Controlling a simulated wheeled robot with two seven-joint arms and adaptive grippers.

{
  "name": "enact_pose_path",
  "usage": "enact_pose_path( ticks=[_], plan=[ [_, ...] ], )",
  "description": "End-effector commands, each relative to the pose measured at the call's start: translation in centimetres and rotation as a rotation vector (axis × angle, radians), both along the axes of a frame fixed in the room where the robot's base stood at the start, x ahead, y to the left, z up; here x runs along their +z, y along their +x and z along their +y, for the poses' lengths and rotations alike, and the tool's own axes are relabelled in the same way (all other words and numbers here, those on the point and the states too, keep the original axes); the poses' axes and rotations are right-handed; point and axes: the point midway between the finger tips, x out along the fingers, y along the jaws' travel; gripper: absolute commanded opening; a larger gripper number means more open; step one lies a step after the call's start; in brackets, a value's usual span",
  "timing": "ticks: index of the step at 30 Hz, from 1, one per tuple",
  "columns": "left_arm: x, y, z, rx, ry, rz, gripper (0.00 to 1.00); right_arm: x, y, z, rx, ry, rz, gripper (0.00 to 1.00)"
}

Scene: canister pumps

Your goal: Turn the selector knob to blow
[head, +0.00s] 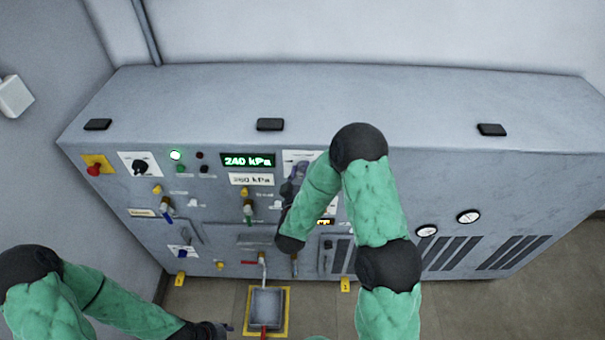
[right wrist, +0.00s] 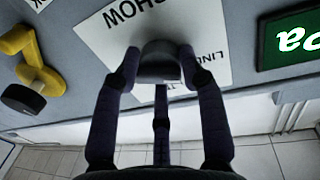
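The selector knob (right wrist: 160,62) is a dark grey round knob on a white label plate (right wrist: 95,30) in the right wrist view. The plate's lettering is upside down and partly covered. My right gripper (right wrist: 160,65) has its fingers on both sides of the knob, tips against it, with a third finger below. In the head view the right gripper (head: 295,182) is in front of the white plate (head: 300,156), and my arm hides most of the knob. My left gripper (head: 220,329) is low near the bottom edge, away from the panel; its fingers are too small to read.
A green display (head: 247,160) reading 240 kPa is just left of the plate. A red button (head: 94,169), valves and small lamps fill the panel's left part. A grey box (head: 266,307) on a yellow mat stands on the floor in front. Two gauges (head: 468,216) are at right.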

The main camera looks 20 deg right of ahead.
Motion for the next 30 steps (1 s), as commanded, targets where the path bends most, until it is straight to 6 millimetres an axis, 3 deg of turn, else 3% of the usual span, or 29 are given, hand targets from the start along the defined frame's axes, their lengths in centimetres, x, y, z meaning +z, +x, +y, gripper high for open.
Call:
enact_pose_path(
  ticks=[14, 30],
  plan=[
    [-1.5, 0.0, 0.0, 0.0, 0.0, 0.0, 0.4, -0.4, -0.1, 0.0, 0.0, 0.102, -0.043, 0.08],
    [-6.8, 0.0, 0.0, 0.0, 0.0, 0.0, 0.4, -0.5, -0.1, 0.1, 0.002, 0.535, -0.251, 0.08]
  ],
)
